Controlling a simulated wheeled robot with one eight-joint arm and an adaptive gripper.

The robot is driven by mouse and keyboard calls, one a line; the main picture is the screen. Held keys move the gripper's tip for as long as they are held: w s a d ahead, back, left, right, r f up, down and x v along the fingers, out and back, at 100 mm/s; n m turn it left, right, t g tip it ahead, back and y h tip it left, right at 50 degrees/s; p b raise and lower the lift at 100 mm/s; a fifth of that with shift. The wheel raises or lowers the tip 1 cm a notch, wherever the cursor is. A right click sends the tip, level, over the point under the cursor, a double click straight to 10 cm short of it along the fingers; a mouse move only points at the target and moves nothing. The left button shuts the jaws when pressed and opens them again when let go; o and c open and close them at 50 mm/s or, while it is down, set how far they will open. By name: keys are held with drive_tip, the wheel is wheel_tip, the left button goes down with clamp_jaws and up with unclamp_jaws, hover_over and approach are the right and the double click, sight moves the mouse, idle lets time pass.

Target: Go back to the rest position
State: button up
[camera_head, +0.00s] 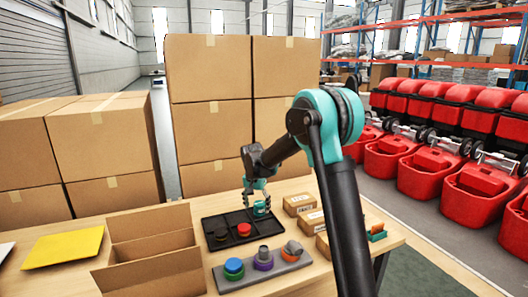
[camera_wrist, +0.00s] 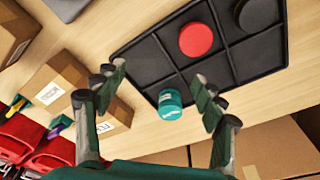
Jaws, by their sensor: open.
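My gripper (camera_head: 257,196) is open, pointing down above the black tray (camera_head: 289,231) on the table. A teal round piece (camera_head: 261,209) stands below it in a tray compartment at the right back in the head view. In the wrist view the teal piece (camera_wrist: 170,104) shows between the spread fingers (camera_wrist: 158,88), with a gap on both sides. A red round piece (camera_head: 244,229) and a black one (camera_head: 221,233) sit in other compartments; they also show in the wrist view as red (camera_wrist: 196,40) and black (camera_wrist: 257,15).
A grey holder (camera_head: 224,285) with several coloured pieces lies in front of the tray. An open carton (camera_head: 150,250) stands left, small boxes (camera_head: 298,203) right, and a yellow folder (camera_head: 65,247) far left. Tall stacked cartons (camera_head: 209,68) rise behind the table.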

drive_tip(key=s+d, duration=0.5)
drive_tip(key=s+d+r+n, duration=0.1)
drive_tip(key=s+d, duration=0.3)
drive_tip(key=s, duration=0.1)
drive_tip(key=s+d+r+n+t, duration=0.1)
drive_tip(key=s+d, duration=0.4)
drive_tip(key=s, duration=0.1)
drive_tip(key=shift+s+d+r+y, duration=0.1)
drive_tip(key=shift+d+y, duration=0.2)
drive_tip(key=shift+d, duration=0.05)
drive_tip(key=s+d+f+n, duration=0.1)
drive_tip(key=s+d+f, duration=0.1)
drive_tip(key=s, duration=0.7)
drive_tip(key=s+d+f+n+t, duration=0.1)
drive_tip(key=s+d+f, duration=0.2)
drive_tip(key=s, duration=0.6)
drive_tip(key=shift+d+f+t, duration=0.25)
drive_tip(key=shift+d+t, duration=0.05)
drive_tip(key=shift+d, duration=0.8)
